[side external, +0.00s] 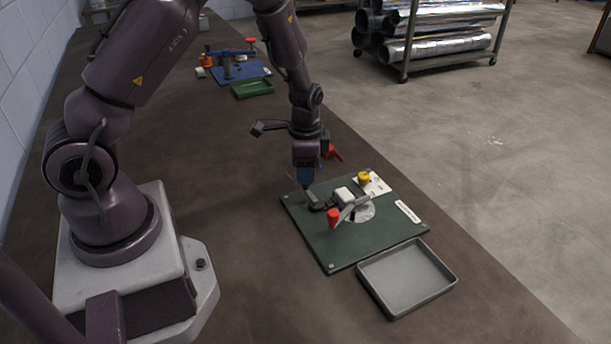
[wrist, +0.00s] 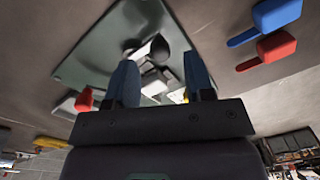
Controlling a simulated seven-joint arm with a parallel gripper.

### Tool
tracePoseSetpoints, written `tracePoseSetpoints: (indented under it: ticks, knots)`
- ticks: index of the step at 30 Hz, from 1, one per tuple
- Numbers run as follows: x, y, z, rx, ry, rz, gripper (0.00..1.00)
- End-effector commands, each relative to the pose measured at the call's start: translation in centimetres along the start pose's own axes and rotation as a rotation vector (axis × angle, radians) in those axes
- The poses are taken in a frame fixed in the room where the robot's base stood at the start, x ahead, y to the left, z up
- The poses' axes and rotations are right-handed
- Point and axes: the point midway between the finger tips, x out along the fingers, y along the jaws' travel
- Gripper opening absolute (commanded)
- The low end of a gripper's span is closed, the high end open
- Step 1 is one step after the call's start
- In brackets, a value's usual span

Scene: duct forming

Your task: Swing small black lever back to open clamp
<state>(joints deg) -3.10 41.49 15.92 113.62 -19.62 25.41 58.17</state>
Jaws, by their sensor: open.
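A dark green board (side external: 325,245) on the bench carries a clamp with a red knob (side external: 333,217), a white block (side external: 344,193) and a small black part (side external: 319,205), which looks like the lever. My gripper (side external: 307,185) points down over the board's far left part, close to the black part; I cannot tell whether they touch. In the wrist view, my gripper (wrist: 161,60) has its two blue fingers apart. A rounded black piece (wrist: 160,47) shows between and beyond the fingertips, and the red knob (wrist: 84,98) lies left of the left finger.
A grey tray (side external: 369,284) sits against the board's near right side. A yellow knob (side external: 364,177) stands at the board's far corner. Blue-handled (wrist: 277,14) and red-handled (wrist: 276,45) tools lie beside the board.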

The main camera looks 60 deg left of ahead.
Motion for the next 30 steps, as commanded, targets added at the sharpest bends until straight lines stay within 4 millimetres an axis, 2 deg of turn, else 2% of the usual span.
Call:
tracePoseSetpoints:
  ticks: [3,6,17,23,30]
  knots:
    - [1.7,0.0,0.0,-0.001,-0.002,0.002,0.48]
    - [2.5,0.0,0.0,-0.001,-0.001,0.001,0.48]
    - [2.9,0.0,0.0,-0.001,0.001,0.0,0.48]
    - [2.9,0.0,0.0,-0.001,0.001,0.0,0.02]
    - [2.9,0.0,0.0,-0.01,0.0,0.0,0.0]
